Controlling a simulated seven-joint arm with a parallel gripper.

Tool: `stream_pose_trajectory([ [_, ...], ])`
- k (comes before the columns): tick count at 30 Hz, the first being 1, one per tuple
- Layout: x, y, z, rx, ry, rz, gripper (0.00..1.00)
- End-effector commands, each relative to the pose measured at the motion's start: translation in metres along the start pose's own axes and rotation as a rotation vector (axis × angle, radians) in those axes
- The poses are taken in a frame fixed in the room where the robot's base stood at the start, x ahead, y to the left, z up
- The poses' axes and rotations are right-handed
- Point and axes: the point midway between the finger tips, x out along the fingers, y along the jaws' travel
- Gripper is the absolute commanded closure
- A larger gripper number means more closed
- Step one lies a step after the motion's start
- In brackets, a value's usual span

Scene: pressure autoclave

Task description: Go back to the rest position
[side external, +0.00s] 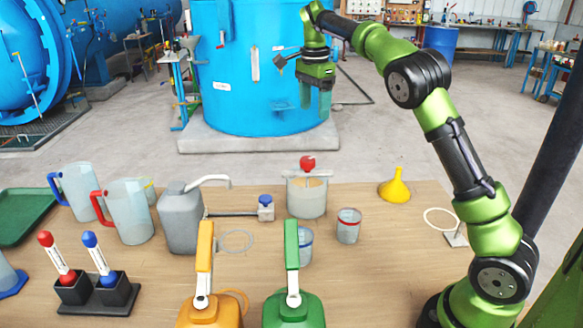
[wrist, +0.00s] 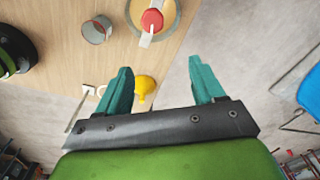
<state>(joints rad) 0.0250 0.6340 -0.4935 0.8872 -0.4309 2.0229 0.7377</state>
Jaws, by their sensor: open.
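My gripper (side external: 315,101) hangs high above the far edge of the table, in front of the big blue tank in the side external view. In the wrist view my gripper (wrist: 163,82) shows two teal fingers spread wide apart with nothing between them. Below it, the wooden table (side external: 375,250) carries a clear pot with a red knob (side external: 307,197), which also shows in the wrist view (wrist: 152,20). My gripper is well clear of the table and touches nothing.
Jugs, a grey canister (side external: 181,220), orange (side external: 208,308) and green (side external: 294,309) pump canisters, a small beaker (side external: 348,226), a yellow funnel (side external: 395,187) and a ring stand (side external: 455,238) stand on the table. The blue tank (side external: 240,70) rises behind my gripper.

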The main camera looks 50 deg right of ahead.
Motion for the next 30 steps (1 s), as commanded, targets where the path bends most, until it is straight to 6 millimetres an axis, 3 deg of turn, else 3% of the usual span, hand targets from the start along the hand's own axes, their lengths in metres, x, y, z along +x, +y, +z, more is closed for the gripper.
stream_pose_trajectory([
  [4, 0.005, 0.025, -0.002, -0.278, -0.044, -0.062, 0.32],
  [8, 0.005, 0.056, 0.011, -0.527, -0.079, -0.153, 0.32],
  [14, 0.006, 0.120, 0.047, -0.894, -0.088, -0.330, 0.32],
  [18, 0.012, 0.175, 0.074, -1.116, -0.053, -0.458, 0.32],
  [24, 0.028, 0.247, 0.099, -1.337, 0.035, -0.606, 0.32],
  [30, 0.035, 0.286, 0.107, -1.392, 0.078, -0.674, 0.32],
])
